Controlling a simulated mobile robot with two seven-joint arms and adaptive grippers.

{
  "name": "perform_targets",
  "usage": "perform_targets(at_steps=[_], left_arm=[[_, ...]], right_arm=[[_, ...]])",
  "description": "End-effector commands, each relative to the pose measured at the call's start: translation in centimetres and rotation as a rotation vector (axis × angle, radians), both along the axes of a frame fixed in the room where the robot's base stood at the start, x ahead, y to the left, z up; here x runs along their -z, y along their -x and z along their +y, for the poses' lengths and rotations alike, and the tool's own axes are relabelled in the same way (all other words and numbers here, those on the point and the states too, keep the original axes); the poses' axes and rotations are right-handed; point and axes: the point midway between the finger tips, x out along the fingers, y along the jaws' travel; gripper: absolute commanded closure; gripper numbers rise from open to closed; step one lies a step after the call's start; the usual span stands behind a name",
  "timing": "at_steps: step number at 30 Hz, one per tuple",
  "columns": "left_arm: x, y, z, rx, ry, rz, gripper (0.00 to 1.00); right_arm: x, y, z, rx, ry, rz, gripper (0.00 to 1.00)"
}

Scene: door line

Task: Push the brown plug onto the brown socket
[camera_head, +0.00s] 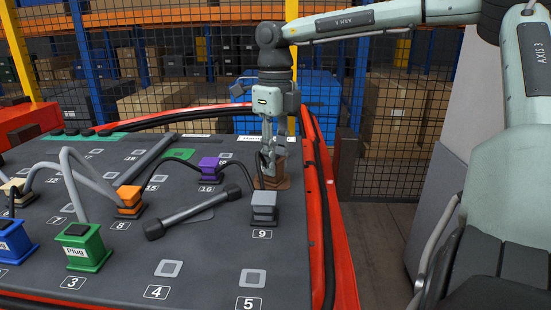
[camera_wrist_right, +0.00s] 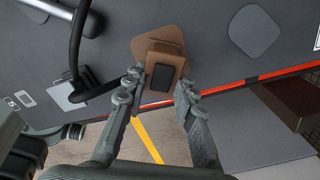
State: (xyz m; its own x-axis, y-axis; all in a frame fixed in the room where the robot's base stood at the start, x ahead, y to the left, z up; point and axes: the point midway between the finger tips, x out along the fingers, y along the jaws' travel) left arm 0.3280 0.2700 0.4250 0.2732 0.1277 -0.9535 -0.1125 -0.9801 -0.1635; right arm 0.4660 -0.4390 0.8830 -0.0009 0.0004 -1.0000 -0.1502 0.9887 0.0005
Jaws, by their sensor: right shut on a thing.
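The brown plug (camera_head: 280,168) is in my right gripper (camera_head: 268,156) at the far right of the dark panel, behind the grey plug. In the right wrist view the brown plug (camera_wrist_right: 166,53) has a dark patch on its face, and the fingers (camera_wrist_right: 160,88) are shut on its sides. The flat brown socket plate (camera_wrist_right: 143,45) shows behind the plug, turned at an angle to it. The plate (camera_head: 283,185) also shows under the plug in the head view. Whether they touch is hidden. My left gripper is not in view.
A grey plug (camera_head: 264,207) stands close in front. A purple plug (camera_head: 209,168), an orange plug (camera_head: 129,198) and a green plug (camera_head: 83,246) with cables stand left. A dark bar handle (camera_head: 192,213) lies mid-panel. The red panel edge (camera_head: 316,200) is just right. Mesh fencing stands behind.

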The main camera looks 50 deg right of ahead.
Motion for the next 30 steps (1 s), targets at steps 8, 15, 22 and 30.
perform_targets(at_steps=[8, 15, 22, 30], left_arm=[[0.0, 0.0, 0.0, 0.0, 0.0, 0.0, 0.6], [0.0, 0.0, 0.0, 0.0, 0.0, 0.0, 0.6], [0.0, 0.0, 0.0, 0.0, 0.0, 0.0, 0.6], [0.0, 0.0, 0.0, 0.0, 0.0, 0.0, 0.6]], right_arm=[[-0.1, 0.0, 0.0, 0.0, 0.001, -0.002, 0.51], [0.0, 0.0, 0.0, 0.0, 0.0, -0.001, 0.49], [-1.6, -0.1, 0.0, 0.001, 0.001, -0.005, 0.49], [-7.2, -0.1, 0.0, 0.002, 0.002, -0.005, 0.49]])
